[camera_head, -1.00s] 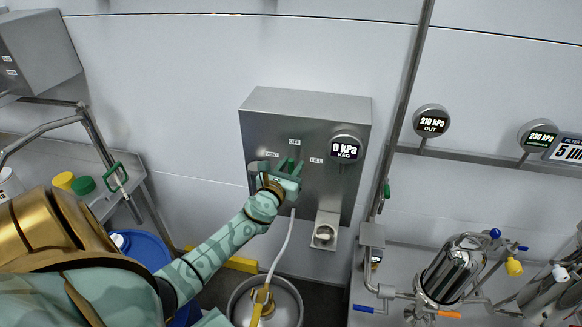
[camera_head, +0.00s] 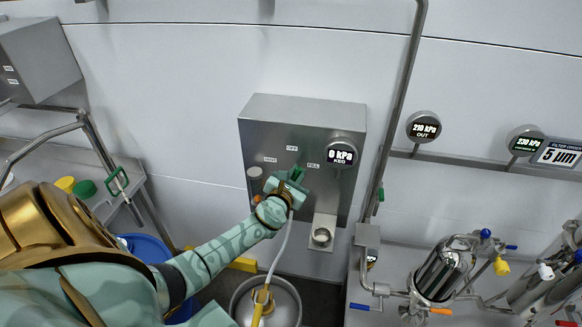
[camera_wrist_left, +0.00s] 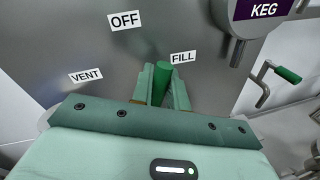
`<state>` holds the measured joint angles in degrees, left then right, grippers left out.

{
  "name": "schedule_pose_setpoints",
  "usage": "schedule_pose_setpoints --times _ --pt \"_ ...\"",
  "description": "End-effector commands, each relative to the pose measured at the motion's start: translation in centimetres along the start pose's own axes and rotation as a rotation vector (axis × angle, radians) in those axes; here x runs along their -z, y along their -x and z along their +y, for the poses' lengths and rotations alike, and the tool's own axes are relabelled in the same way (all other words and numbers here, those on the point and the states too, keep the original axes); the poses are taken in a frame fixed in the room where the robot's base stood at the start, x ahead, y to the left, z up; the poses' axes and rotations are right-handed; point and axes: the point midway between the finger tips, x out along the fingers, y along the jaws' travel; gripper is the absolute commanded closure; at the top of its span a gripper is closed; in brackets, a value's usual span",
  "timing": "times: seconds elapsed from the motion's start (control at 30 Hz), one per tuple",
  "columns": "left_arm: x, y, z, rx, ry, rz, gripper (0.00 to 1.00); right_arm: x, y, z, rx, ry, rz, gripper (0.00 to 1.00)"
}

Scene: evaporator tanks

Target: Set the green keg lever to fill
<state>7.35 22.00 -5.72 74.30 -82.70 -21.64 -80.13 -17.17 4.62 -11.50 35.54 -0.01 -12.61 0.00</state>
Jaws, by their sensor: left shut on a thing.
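The green keg lever (camera_head: 295,171) is on the front of a grey steel box (camera_head: 303,108), below labels VENT (camera_head: 270,159), OFF (camera_head: 292,149) and FILL (camera_head: 313,166). My left gripper (camera_head: 290,180) is shut on the lever and hides its lower part. In the left wrist view the green lever (camera_wrist_left: 162,78) stands between the two fingers, its top pointing between OFF (camera_wrist_left: 125,20) and FILL (camera_wrist_left: 183,57), closer to FILL. The keg gauge (camera_head: 342,155) on the box reads 0 kPa. My right gripper is not in view.
A pale hose (camera_head: 281,246) hangs below my left gripper to a steel keg (camera_head: 284,292) on the floor. A steel outlet (camera_head: 321,235) juts from the box at lower right. A vertical pipe (camera_head: 395,120) and a filter vessel (camera_head: 444,268) stand to the right.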

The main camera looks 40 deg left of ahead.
Motion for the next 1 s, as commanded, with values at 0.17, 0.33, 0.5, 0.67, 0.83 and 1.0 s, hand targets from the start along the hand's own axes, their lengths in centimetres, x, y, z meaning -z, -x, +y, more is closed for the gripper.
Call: schedule_pose_setpoints --times 0.17,0.33,0.5,0.67,0.83,1.0 --pt "-0.3 -0.2 -1.0 0.001 -0.144 0.029 1.00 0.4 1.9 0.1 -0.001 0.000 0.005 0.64" --pt "0.0 -0.4 -1.9 0.001 -0.269 0.055 1.00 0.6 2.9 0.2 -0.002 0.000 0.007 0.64" --pt "0.3 -0.5 -2.6 0.001 -0.363 0.073 1.00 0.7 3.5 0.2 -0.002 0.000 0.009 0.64" --pt "0.6 -0.6 -3.0 0.001 -0.422 0.085 1.00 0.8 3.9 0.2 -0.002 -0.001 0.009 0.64" --pt "0.8 -0.6 -3.2 0.001 -0.452 0.091 1.00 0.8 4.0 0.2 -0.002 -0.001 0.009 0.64" --pt "0.9 -0.6 -3.3 0.002 -0.460 0.093 1.00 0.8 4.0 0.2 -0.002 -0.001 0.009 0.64"
